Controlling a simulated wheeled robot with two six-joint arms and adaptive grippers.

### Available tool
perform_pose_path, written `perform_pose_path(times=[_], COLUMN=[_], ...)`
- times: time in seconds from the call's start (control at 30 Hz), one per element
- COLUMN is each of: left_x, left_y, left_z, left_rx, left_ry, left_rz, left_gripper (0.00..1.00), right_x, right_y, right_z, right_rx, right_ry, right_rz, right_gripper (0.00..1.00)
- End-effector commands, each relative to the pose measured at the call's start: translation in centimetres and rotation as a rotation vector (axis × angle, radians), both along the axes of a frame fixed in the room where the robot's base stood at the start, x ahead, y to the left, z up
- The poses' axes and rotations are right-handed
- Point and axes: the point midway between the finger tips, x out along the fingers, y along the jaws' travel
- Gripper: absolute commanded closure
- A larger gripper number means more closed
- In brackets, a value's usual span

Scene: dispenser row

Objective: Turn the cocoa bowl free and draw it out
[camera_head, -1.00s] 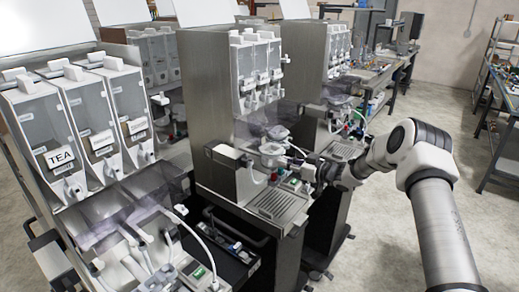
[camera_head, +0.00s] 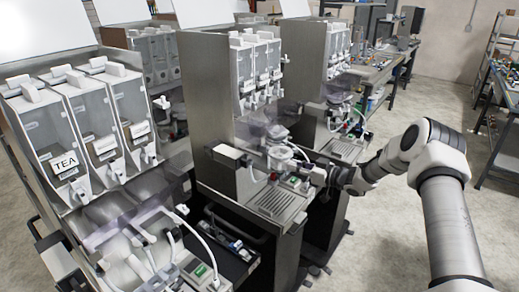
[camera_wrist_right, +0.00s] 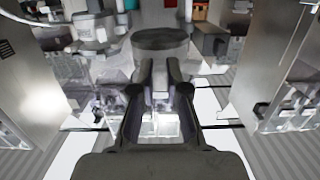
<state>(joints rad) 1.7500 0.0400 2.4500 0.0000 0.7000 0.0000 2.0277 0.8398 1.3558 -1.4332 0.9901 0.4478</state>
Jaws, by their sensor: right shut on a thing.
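My right gripper (camera_head: 316,175) reaches in from the right to the front of the middle dispenser. It is shut on what appears to be the cocoa bowl, a small pale bowl (camera_head: 281,154) in front of the dispenser's column, above the drip grille. The bowl's name cannot be read. In the right wrist view the two dark fingers (camera_wrist_right: 161,75) stand close together below a dark rounded part (camera_wrist_right: 160,39). Their exact contact is hard to make out. My left gripper is not in view.
The middle dispenser's steel column (camera_head: 207,100) and drip grille (camera_head: 277,202) are close to the gripper. A dispenser with a TEA label (camera_head: 66,164) stands at the left. Another dispenser (camera_head: 305,65) is behind. Open floor (camera_head: 400,240) lies to the right.

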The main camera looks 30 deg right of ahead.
Motion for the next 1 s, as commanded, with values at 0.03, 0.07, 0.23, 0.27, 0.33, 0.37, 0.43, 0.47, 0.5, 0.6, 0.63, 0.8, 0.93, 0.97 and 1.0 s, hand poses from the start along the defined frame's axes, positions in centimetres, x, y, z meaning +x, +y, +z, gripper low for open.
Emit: perform_pose_path(times=[0.03, 0.07, 0.23, 0.27, 0.33, 0.37, 0.43, 0.47, 0.5, 0.6, 0.63, 0.8, 0.93, 0.97, 1.0], left_x=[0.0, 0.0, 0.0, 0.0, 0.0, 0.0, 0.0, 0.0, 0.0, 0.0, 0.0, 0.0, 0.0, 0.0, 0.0], left_y=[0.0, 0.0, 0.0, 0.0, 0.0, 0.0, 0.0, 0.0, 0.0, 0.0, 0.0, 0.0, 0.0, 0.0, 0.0], left_z=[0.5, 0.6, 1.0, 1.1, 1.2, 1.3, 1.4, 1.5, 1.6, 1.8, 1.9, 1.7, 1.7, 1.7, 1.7], left_rx=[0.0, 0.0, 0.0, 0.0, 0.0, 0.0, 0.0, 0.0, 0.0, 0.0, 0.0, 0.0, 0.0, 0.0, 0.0], left_ry=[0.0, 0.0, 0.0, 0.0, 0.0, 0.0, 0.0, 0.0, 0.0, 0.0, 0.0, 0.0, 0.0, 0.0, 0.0], left_rz=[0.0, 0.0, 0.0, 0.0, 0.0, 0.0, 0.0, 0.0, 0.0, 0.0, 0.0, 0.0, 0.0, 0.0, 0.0], left_gripper=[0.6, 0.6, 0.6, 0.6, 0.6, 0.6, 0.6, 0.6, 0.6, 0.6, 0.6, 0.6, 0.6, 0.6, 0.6], right_x=[-0.3, -0.5, -1.4, -1.6, -2.0, -2.1, -2.5, -2.7, -2.9, -3.4, -3.6, -4.6, -5.3, -5.4, -5.7], right_y=[-0.1, -0.2, -0.6, -0.7, -0.9, -0.9, -1.1, -1.1, -1.2, -1.4, -1.5, -2.0, -2.3, -2.3, -2.4], right_z=[0.2, 0.2, 0.1, 0.1, 0.2, 0.2, 0.2, 0.2, 0.2, 0.2, 0.2, 0.1, 0.1, 0.1, 0.1], right_rx=[0.001, 0.001, 0.001, 0.001, 0.001, 0.001, 0.001, 0.001, 0.001, 0.0, 0.0, 0.001, 0.001, 0.001, 0.0], right_ry=[0.0, 0.0, 0.0, 0.0, 0.0, 0.0, 0.0, 0.0, -0.001, -0.001, -0.001, -0.001, 0.0, 0.0, -0.001], right_rz=[-0.001, -0.001, -0.001, -0.002, -0.002, -0.001, -0.001, -0.001, -0.001, -0.001, -0.001, -0.002, -0.002, -0.002, -0.002], right_gripper=[1.0, 1.0, 1.0, 1.0, 1.0, 1.0, 1.0, 1.0, 1.0, 1.0, 1.0, 1.0, 1.0, 1.0, 1.0])
